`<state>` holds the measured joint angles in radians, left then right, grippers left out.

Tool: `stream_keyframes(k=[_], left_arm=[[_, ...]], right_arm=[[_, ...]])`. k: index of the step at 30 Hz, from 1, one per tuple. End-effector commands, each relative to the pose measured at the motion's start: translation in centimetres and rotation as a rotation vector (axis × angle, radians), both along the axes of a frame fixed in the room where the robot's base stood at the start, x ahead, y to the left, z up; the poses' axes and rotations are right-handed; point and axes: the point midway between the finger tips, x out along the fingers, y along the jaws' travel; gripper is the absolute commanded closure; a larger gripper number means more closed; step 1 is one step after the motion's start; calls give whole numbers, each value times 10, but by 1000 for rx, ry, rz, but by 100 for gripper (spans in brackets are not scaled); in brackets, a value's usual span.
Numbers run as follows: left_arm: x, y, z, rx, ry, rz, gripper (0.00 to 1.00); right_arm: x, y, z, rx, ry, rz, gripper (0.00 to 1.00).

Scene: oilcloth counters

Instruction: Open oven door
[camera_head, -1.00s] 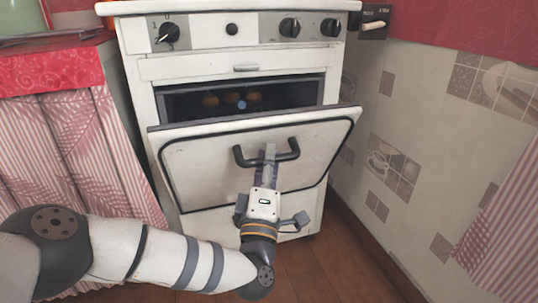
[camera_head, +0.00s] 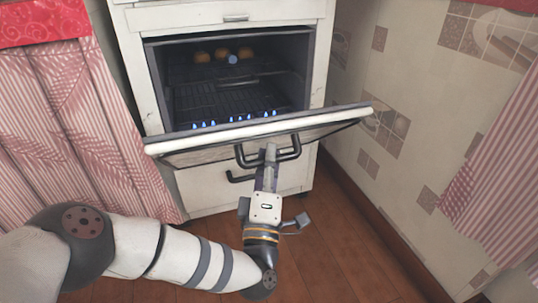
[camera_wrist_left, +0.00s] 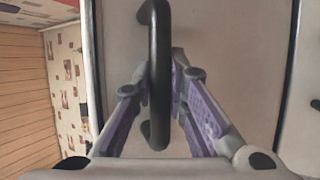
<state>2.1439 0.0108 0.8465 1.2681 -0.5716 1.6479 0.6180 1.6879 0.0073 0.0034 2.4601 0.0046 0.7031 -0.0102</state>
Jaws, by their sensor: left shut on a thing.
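The white oven door (camera_head: 330,119) is partly open, tilted down and outward from its bottom edge. Its black handle (camera_head: 285,155) is on the outer face. My left gripper (camera_head: 269,157) is shut on the handle near its middle. In the left wrist view the black handle (camera_wrist_left: 159,75) runs between the two purple-padded fingers (camera_wrist_left: 160,100). The oven interior (camera_head: 230,100) shows above the door, with wire racks, several brown round items (camera_head: 222,53) on the upper one and small blue flames (camera_head: 235,121) low down. My right gripper is out of view.
A lower drawer (camera_head: 220,192) with a dark handle sits under the door. A pink striped curtain (camera_head: 75,130) hangs at the left, and a tiled wall (camera_head: 400,100) stands at the right. Wooden floor (camera_head: 335,235) is clear in front.

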Motion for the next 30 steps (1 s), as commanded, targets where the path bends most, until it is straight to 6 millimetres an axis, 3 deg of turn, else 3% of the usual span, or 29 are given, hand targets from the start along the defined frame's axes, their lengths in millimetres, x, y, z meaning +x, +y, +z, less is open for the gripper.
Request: stream_keyframes(k=[6, 7, 9, 20, 30], left_arm=[[-1, -2, 1, -2, -3, -5, 100], [-1, -2, 1, -2, -3, -5, 82], [-1, -2, 1, -2, -2, -4, 66], [-5, -1, -3, 0, 2, -4, 65], [-82, 8, -37, 0, 4, -4, 65]], right_arm=[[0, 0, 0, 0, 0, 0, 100], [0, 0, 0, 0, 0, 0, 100], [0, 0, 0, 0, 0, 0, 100], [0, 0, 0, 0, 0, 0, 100], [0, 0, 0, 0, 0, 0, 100]])
